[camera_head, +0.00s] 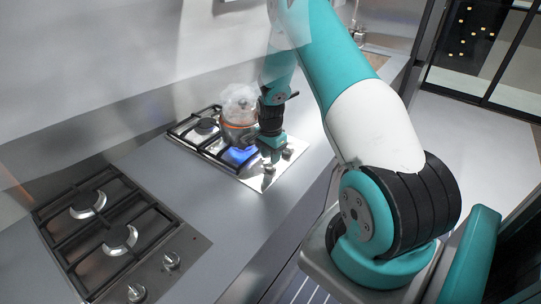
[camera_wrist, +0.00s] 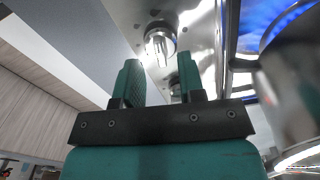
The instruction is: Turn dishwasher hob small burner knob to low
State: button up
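In the head view the far hob (camera_head: 255,178) has two metal knobs on its front strip, a nearer knob (camera_head: 268,177) and a farther knob (camera_head: 288,152). My gripper (camera_head: 272,157) points down over this strip, close to the knobs. In the wrist view the two teal fingers of my gripper (camera_wrist: 158,70) are apart with nothing clamped between them. One shiny knob (camera_wrist: 160,43) lies just beyond the fingertips. Another knob (camera_wrist: 175,88) is partly hidden by the right finger. I cannot tell which knob is for the small burner, nor their exact settings.
The counter (camera_head: 165,180) between the hobs is bare.

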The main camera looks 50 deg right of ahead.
jog(key=shift+f, duration=1.1)
